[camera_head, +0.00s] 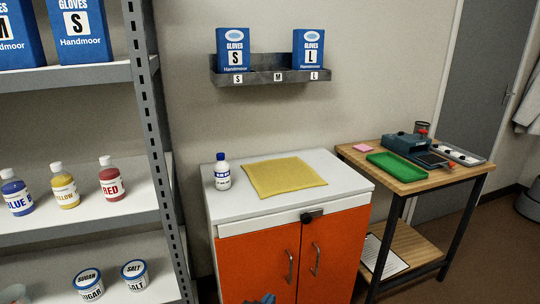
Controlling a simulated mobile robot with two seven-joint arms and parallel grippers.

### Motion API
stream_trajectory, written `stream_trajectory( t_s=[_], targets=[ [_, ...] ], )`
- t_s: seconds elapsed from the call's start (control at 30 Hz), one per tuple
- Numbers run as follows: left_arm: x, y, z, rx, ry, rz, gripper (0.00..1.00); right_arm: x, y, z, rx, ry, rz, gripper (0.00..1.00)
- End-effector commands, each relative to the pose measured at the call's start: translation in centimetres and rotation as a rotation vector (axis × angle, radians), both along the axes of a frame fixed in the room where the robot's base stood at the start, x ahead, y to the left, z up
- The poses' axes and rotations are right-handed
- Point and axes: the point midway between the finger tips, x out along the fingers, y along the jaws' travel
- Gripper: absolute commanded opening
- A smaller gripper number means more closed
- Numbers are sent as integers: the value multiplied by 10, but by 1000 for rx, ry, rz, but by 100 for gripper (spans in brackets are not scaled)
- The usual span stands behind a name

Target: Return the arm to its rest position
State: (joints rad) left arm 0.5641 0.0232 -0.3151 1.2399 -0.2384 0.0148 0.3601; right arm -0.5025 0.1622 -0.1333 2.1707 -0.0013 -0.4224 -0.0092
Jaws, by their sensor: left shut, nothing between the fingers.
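Only a small dark blue tip of my left gripper (262,299) shows, at the bottom edge of the head view, in front of the orange cabinet doors (258,262). It is shut and empty. Most of it and the arm behind it are cut off by the frame. It appears clear of the doors, though the gap is hard to judge. My right gripper is not in view.
A white-topped cabinet (222,207) holds a bottle (222,174) and a yellow mat (285,177). A shelf rack (150,130) with bottles and tubs stands left. A wooden table (408,185) with a green tray (396,167) stands right. A glove-box holder (270,77) hangs above.

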Motion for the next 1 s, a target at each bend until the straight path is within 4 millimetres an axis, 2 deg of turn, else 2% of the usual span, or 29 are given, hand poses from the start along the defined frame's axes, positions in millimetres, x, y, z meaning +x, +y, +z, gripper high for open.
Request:
stream_trajectory(
  t_s=[0.03, 0.1, 0.27, 0.53, 0.8, 1.0],
  targets=[
    [-13, 17, 4, 5, 11, 27, 0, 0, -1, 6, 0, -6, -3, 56],
    [-31, 37, 0, 15, 33, 59, 0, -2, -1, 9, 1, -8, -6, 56],
    [-75, 81, -5, 40, 88, 130, 0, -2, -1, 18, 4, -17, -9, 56],
    [-159, 150, -4, 90, 186, 237, 0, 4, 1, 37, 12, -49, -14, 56],
    [-252, 211, 11, 153, 289, 326, 0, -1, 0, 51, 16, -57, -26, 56],
    [-321, 247, 30, 205, 366, 373, 0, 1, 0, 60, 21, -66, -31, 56]
  ],
)
